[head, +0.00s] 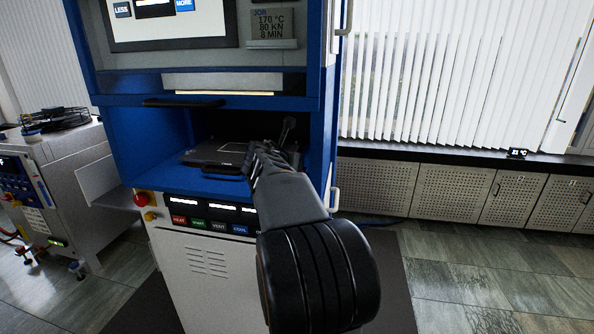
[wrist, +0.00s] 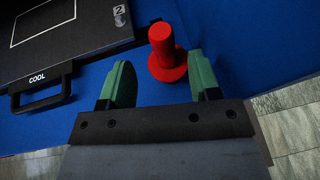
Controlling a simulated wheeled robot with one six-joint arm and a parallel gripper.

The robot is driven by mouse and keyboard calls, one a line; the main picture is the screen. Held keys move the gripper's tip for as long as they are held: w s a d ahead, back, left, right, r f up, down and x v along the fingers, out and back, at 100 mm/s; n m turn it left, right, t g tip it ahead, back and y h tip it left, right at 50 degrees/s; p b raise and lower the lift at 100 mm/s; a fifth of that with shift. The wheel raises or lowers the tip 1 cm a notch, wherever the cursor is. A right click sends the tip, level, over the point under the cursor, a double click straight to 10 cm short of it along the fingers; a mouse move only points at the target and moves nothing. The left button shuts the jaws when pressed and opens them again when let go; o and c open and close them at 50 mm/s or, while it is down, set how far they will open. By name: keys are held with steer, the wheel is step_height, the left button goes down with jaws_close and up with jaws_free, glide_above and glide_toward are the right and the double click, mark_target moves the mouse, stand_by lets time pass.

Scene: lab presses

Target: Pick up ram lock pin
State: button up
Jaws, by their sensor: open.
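The ram lock pin (wrist: 164,46) is a red knob-shaped piece with a wide round flange, on the blue surface in the wrist view. My gripper (wrist: 160,74) is open, its two green fingers apart. The pin is just beyond the fingertips, roughly centred between them, and nothing is held. In the head view my gripper (head: 262,158) reaches into the blue press bay. The red pin cannot be made out there.
A dark plate (wrist: 80,32) with a "COOL" handle (wrist: 40,92) and a "2" mark lies left of the pin. It also shows in the head view (head: 212,155). The blue press frame (head: 328,120) encloses the bay. Blue surface right of the pin is clear.

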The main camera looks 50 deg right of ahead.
steer(key=shift+p+x, duration=0.3)
steer(key=shift+x, duration=2.4)
steer(key=shift+s+f, duration=0.1)
steer(key=shift+s, duration=0.1)
jaws_close()
